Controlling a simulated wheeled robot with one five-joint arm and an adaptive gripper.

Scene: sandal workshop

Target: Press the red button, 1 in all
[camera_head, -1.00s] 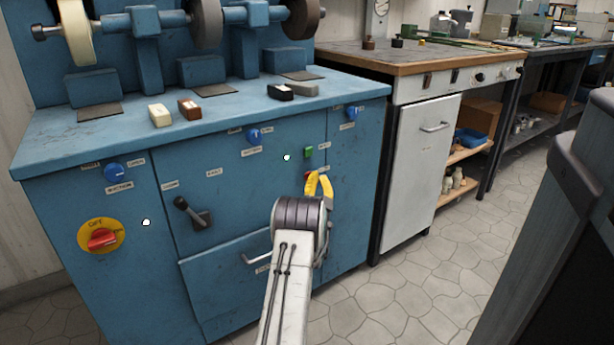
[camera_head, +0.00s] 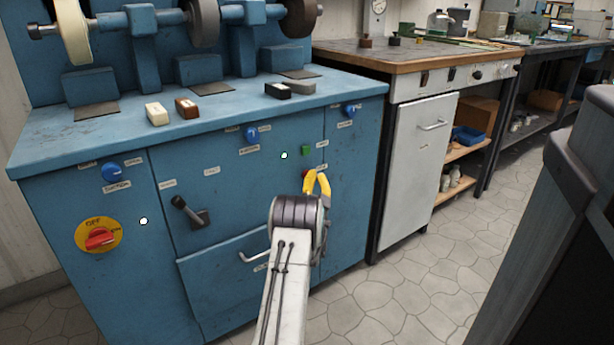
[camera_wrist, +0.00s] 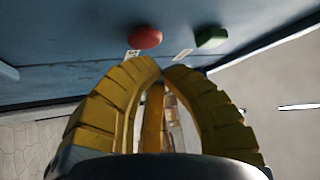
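The red button (camera_wrist: 145,38) is a round red knob on the blue cabinet front. In the wrist view it lies just beyond and slightly left of my fingertips, with a gap that I cannot measure. In the head view only a sliver of it shows beside my yellow fingers, which hide most of it. My gripper (camera_wrist: 160,69) has its curved yellow fingers brought together at the tips, with nothing held. It also shows in the head view (camera_head: 318,175), in front of the cabinet's right part. Whether it touches the button cannot be told.
A green button (camera_wrist: 211,38) sits right of the red one; it also shows in the head view (camera_head: 306,150). The blue cabinet (camera_head: 165,265) carries blue knobs, a lever (camera_head: 190,211) and a red-yellow switch (camera_head: 99,238). A drawer handle (camera_head: 252,257) juts out near my arm.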

